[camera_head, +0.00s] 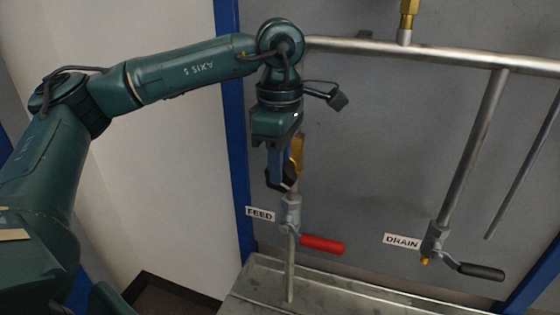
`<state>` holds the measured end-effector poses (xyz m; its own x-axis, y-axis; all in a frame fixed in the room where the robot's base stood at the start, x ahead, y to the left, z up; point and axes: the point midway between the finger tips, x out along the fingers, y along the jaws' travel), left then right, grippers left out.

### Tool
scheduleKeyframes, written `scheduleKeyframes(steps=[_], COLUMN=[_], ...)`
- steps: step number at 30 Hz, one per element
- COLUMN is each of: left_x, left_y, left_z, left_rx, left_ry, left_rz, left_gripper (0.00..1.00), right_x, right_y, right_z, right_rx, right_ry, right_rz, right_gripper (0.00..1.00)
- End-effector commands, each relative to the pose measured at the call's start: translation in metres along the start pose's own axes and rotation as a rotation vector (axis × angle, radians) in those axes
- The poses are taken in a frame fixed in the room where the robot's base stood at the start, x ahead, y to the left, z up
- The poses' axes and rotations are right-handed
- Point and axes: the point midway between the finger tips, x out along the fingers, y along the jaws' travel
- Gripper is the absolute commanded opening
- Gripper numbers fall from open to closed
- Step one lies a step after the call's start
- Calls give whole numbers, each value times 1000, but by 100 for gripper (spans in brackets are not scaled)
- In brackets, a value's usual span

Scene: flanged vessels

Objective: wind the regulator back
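A brass fitting (297,150), which looks like the regulator, is on the vertical feed pipe. It is partly hidden behind my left gripper (281,181). The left gripper points down from its wrist, its dark fingers at the fitting's lower left, just above the grey feed valve (290,212). I cannot tell whether the fingers touch the fitting or how far apart they are. My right gripper is out of view.
The feed valve has a red lever (322,244) pointing right, beside a FEED label (260,214). The drain valve (434,238) has a black lever (481,271). A horizontal pipe (440,54) crosses above, with a brass fitting (408,14) on it. A metal tray (330,290) lies below.

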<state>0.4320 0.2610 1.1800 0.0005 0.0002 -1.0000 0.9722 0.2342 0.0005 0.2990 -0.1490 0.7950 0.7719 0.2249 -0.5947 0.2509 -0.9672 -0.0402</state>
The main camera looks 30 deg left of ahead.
Motion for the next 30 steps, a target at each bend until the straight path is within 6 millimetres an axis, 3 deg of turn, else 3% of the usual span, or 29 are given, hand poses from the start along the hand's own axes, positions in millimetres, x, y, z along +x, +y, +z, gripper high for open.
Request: scheduleKeyframes(steps=[9, 20, 30], left_x=[0, 3, 9], left_y=[0, 0, 0], left_z=[0, -2, -10], left_rx=[0, -4, -6], left_ry=[0, -67, -324], left_rz=[0, 1, 0], left_gripper=[0, 0, 0], right_x=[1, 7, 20], right_y=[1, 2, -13], right_z=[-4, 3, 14], right_rx=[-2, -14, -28], right_ry=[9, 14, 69], right_rz=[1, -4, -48], right_gripper=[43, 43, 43])
